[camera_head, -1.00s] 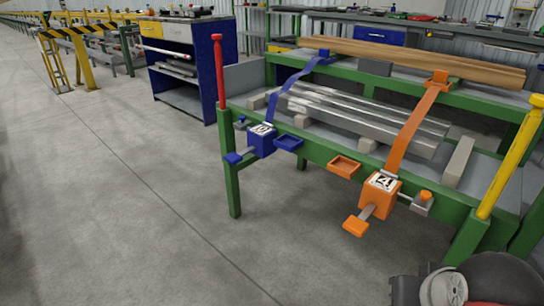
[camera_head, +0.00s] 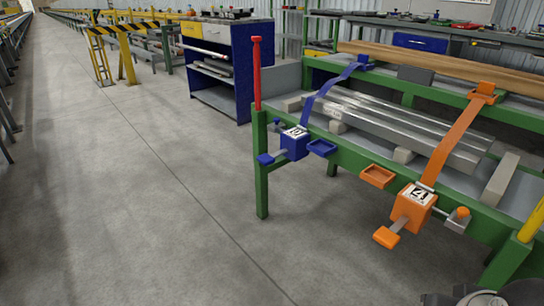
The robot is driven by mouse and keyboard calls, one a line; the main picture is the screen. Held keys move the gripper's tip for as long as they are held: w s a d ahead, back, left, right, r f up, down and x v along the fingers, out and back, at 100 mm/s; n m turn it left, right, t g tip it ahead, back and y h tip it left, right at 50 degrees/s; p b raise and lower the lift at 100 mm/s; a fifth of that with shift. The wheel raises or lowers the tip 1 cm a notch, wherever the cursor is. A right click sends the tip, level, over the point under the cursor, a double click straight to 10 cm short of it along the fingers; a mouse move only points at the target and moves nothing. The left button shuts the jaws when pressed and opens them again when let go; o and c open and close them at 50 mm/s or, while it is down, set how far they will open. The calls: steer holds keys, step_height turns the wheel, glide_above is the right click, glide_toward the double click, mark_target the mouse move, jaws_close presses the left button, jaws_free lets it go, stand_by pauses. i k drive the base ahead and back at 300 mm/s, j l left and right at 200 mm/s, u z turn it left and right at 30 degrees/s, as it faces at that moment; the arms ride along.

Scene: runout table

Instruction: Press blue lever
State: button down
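The blue lever is a grey bar with a blue end pad (camera_head: 265,159), sticking out to the left from a blue ratchet box (camera_head: 294,144) with a white number label. The box hangs at the front rail of a green table (camera_head: 262,180). A blue strap (camera_head: 330,85) runs from it up over the metal bars. A similar orange box (camera_head: 415,204) with an orange lever pad (camera_head: 386,237) sits to the right. Part of my own body shows at the bottom right corner. My gripper is not in view.
A red post (camera_head: 257,75) stands at the table's left corner, a yellow post (camera_head: 533,220) at the right. The concrete floor (camera_head: 150,200) to the left is clear. A blue cabinet (camera_head: 245,65) stands behind.

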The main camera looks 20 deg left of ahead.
mark_target(265, 159)
steer(key=i+j, duration=0.15)
steer(key=j, duration=0.25)
steer(key=i+j, duration=0.15)
steer(key=j, duration=0.2)
steer(key=i+j, duration=0.15)
steer(key=j, duration=0.25)
steer(key=i+j, duration=0.15)
steer(key=j, duration=0.2)
steer(key=i+j, duration=0.15)
steer(key=j, duration=0.25)
steer(key=j+u, duration=0.2)
steer(key=l, duration=0.1)
